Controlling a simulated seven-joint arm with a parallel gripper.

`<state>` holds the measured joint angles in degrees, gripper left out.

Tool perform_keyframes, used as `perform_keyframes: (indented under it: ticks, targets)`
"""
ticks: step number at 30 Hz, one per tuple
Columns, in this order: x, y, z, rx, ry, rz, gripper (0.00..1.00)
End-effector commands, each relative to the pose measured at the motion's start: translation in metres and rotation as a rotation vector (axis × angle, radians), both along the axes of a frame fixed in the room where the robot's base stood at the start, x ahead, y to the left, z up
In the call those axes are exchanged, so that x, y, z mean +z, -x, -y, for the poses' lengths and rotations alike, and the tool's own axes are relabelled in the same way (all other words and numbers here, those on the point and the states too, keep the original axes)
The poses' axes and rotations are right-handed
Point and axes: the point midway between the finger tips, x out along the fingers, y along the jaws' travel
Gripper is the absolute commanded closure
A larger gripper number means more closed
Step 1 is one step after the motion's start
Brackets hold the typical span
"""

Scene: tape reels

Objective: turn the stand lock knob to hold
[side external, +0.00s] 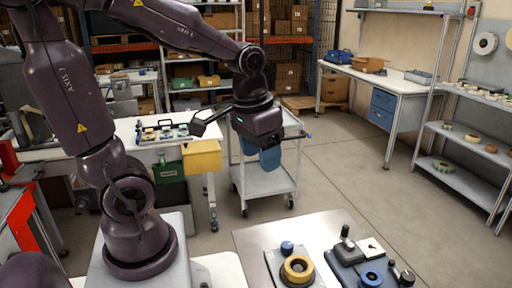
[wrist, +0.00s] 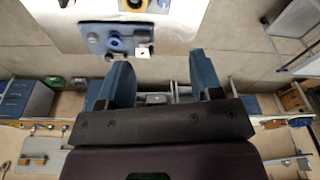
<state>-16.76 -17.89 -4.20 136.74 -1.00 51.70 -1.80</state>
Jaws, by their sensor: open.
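My gripper (side external: 265,158) hangs in the air above and behind the work table, well apart from everything on it. Its two blue fingers (wrist: 168,85) are spread with nothing between them. On the table, a blue base (side external: 348,262) carries a blue ring (side external: 371,278), an upright black-handled part (side external: 346,236) and small dark knobs (side external: 406,277). The blue base also shows in the wrist view (wrist: 94,40). Beside it, a grey plate holds a yellow reel (side external: 297,269) and a blue knob (side external: 287,247). I cannot tell which knob is the stand lock, or read its setting.
The work table (side external: 262,237) has bare surface around the two fixtures. A wheeled cart (side external: 268,180) stands behind my gripper. A bench with a yellow bin (side external: 201,158) is at left, and shelves with reels (side external: 460,140) are at far right.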

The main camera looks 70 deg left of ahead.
Motion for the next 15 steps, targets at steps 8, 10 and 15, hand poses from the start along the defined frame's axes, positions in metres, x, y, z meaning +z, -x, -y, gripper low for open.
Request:
perform_keyframes:
  ticks: [8, 10, 15]
  targets:
    - [0.014, 0.010, 0.012, -0.069, -0.025, 0.072, 0.41]
    - [0.015, 0.011, 0.012, -0.075, -0.026, 0.077, 0.41]
    - [0.015, 0.012, 0.013, -0.078, -0.027, 0.078, 0.41]
